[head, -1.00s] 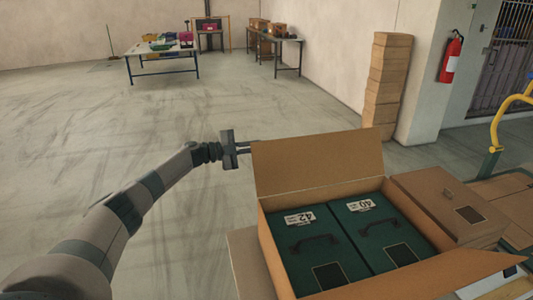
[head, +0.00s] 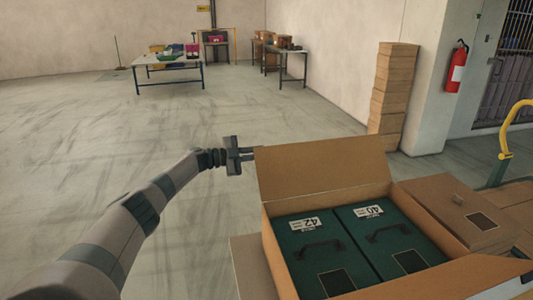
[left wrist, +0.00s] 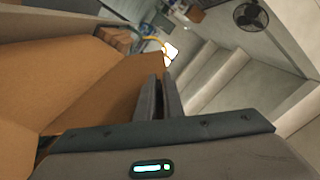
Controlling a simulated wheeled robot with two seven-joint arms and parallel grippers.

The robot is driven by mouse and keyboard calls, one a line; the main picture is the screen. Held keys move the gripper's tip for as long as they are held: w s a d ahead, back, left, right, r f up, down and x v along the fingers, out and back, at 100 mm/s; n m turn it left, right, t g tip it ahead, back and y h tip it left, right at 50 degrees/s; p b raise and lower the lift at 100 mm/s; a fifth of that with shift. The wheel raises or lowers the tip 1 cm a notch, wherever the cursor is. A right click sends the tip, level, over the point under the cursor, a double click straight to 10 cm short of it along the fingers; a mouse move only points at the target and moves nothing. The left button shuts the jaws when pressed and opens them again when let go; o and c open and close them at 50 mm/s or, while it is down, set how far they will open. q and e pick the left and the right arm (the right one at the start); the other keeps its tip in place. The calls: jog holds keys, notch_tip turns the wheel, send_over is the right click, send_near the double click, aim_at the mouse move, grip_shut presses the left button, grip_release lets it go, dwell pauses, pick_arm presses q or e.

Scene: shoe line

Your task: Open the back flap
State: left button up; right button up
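The back flap (head: 322,167) is a brown cardboard panel standing up at the far side of an open carton (head: 284,274). Two dark green shoe boxes lie inside, labelled 42 (head: 313,252) and 40 (head: 385,238), each with a handle. My left gripper (head: 256,153) is level with the flap's upper left corner, its fingertips at or very near that edge. The left wrist view shows its two fingers (left wrist: 161,78) slightly apart beside the brown flap (left wrist: 120,88). Nothing clearly shows between them, and contact is unclear. My right gripper is out of view.
A closed brown box (head: 458,212) stands right of the carton. A tall stack of cartons (head: 393,95) stands behind by the wall, near a fire extinguisher (head: 456,72). Tables (head: 167,62) are far back.

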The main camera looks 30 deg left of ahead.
pick_arm(q)
jog(key=shift+o, duration=1.1)
